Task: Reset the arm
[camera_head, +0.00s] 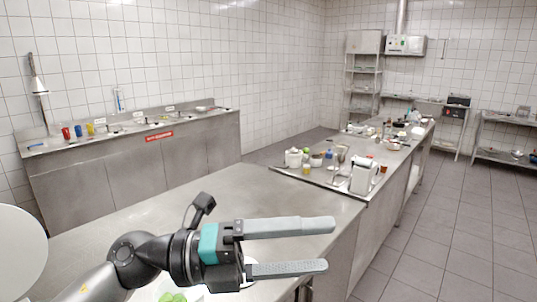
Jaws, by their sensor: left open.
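My left arm comes in from the lower left. Its gripper (328,245) is open, with two grey fingers pointing right and a gap between them. No object shows between the fingers. It is seen over the near steel counter (150,215), close to the counter's right end. Behind and below the gripper a white item is partly hidden, with green round things (172,297) at the bottom edge of the view. My right gripper does not show.
A second steel counter (345,187) holds a white machine (361,176), a white pot (293,158) and several small items. A sink counter (110,175) with coloured cups stands along the left wall. Shelves (363,75) stand at the back. The tiled floor at right is clear.

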